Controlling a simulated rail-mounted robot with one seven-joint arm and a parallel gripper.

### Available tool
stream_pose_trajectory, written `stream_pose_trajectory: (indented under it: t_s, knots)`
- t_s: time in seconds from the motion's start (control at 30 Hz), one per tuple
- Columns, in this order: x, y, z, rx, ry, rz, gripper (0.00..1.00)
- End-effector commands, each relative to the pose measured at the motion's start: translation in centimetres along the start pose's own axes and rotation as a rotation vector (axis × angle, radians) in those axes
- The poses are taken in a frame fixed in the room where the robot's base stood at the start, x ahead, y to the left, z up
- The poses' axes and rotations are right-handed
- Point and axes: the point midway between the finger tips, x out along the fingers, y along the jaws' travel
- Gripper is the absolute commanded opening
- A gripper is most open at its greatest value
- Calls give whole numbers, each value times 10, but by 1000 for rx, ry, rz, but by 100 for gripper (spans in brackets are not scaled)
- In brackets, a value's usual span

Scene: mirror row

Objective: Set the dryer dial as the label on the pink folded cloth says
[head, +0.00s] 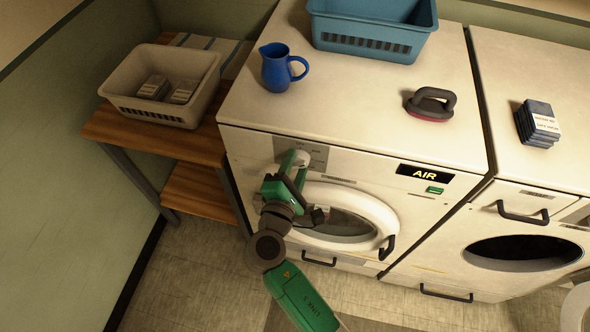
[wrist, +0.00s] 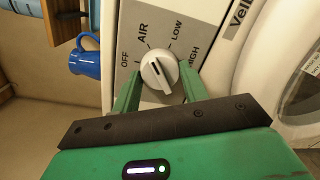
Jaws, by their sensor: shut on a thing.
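The dryer dial (wrist: 158,74) is a round white knob with a dark pointer mark, on a grey panel (wrist: 130,15) lettered OFF, AIR, LOW and HIGH. The mark leans up and left, roughly toward AIR. The dryer's black display (head: 425,173) reads AIR. My gripper (head: 291,163) is at the dryer's control panel in the head view. In the wrist view its green fingers (wrist: 160,80) stand on either side of the dial, shut on it. I see no pink folded cloth in either view.
A dark blue folded stack (head: 537,122) with a white label, too small to read, lies on the right machine. A beige basket (head: 125,100) holds grey labelled bundles at left.

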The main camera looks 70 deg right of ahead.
Motion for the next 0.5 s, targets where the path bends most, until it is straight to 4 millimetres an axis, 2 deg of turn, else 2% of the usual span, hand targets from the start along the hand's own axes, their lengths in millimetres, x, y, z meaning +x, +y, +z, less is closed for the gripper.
stream_pose_trajectory:
  t_s: [0.5]
  knots:
    - [0,-3,0,480,39,-7,21]
